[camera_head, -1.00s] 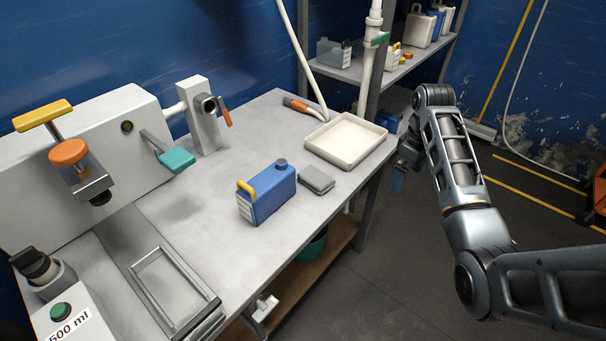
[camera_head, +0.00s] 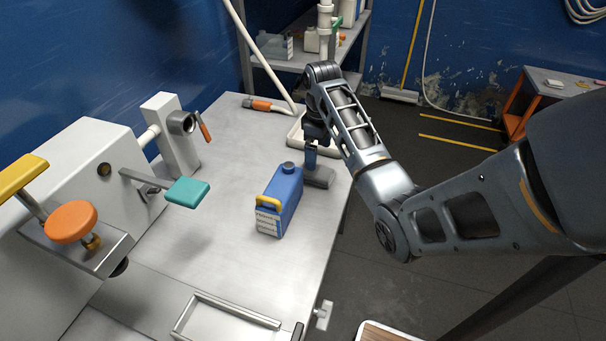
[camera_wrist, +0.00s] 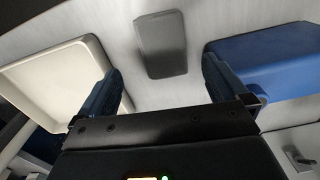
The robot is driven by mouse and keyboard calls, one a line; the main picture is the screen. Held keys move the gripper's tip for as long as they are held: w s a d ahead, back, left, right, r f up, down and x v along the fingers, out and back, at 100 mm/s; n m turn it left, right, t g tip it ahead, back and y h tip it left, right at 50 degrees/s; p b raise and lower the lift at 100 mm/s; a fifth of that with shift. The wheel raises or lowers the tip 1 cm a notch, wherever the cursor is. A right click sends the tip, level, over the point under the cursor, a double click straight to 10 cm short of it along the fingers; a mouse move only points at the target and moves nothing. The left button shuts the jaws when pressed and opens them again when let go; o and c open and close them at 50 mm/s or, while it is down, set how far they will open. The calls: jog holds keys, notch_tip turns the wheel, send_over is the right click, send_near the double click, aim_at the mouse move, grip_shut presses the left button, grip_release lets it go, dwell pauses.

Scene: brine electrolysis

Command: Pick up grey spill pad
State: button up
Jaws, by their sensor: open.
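The grey spill pad (camera_head: 319,177) lies on the metal bench, just right of the blue jerrycan (camera_head: 281,202), and is partly hidden by my gripper. In the wrist view the pad (camera_wrist: 161,44) is a dark grey rounded rectangle ahead of and between my fingers. My gripper (camera_head: 310,163) is above the pad, pointing down. In the wrist view my gripper (camera_wrist: 165,85) has its two blue fingers wide apart with nothing between them. I cannot tell the exact height of the fingertips over the pad.
The jerrycan stands close to the pad; it also shows at the right in the wrist view (camera_wrist: 265,62). A cream tray (camera_head: 296,130) is behind my arm; it also shows at the left in the wrist view (camera_wrist: 55,75). A hose with an orange end (camera_head: 259,105) lies behind.

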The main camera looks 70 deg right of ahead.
aim_at(316, 174)
jog(key=f, duration=0.7)
jog(key=shift+w+a+f+p, duration=0.1)
jog(key=shift+a+f+p, duration=0.15)
jog(key=shift+p, duration=0.1)
jog(key=shift+r, duration=0.1)
jog(key=shift+c, duration=0.3)
jog(key=c, duration=1)
